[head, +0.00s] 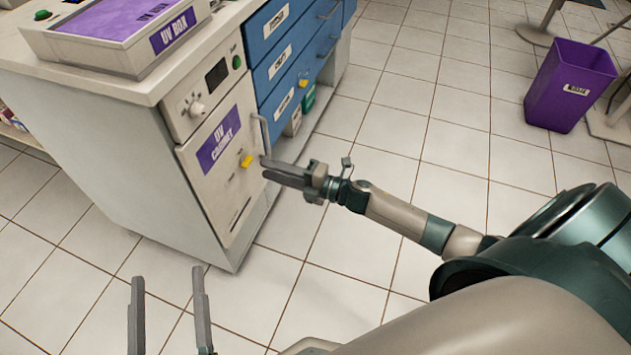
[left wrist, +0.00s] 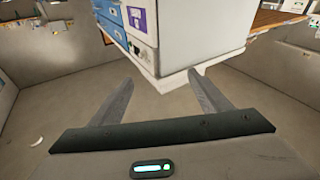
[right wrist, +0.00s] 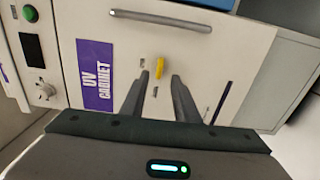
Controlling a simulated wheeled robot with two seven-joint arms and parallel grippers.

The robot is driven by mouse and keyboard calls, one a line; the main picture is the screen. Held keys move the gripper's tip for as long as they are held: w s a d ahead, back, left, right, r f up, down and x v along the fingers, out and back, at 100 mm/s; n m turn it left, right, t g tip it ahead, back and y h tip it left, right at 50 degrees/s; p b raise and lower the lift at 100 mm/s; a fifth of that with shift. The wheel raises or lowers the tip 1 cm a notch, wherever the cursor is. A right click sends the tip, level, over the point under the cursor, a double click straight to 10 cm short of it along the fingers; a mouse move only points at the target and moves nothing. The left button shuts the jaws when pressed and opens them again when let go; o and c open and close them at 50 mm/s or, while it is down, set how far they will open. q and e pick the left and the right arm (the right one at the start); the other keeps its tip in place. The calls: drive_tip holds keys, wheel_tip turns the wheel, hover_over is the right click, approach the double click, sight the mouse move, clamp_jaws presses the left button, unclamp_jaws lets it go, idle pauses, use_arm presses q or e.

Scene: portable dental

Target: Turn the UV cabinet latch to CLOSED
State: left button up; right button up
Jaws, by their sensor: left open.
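The UV cabinet (head: 222,185) has a pale front door with a purple label and appears closed. Its yellow latch (head: 246,160) lies roughly crosswise on the door; small marks beside it are unreadable. My right gripper (head: 265,167) is in front of the door, to the right of the latch. In the right wrist view the latch (right wrist: 159,67) shows just beyond and between the parted fingertips (right wrist: 159,75); I cannot tell whether they touch it. My left gripper (head: 168,275) is open and empty, low over the floor, away from the cabinet.
A bar handle (right wrist: 160,20) stands out from the door near the latch. A knob (head: 196,107) and green button are above the door. Blue drawers (head: 283,50) adjoin, with another yellow latch (head: 303,83). A UV box (head: 120,30) sits on top. A purple bin (head: 568,85) stands right. The floor between is clear.

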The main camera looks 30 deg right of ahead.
use_arm(q)
drive_tip(key=f, duration=0.1)
drive_tip(key=f+g, duration=0.1)
drive_tip(key=f, duration=0.1)
drive_tip(key=shift+w+a+g+y+p, duration=0.2)
drive_tip(key=shift+w+g+y+p, duration=0.1)
drive_tip(key=shift+w+p, duration=0.1)
use_arm(e)
drive_tip(key=v, duration=1.2)
drive_tip(key=shift+s+d, duration=0.2)
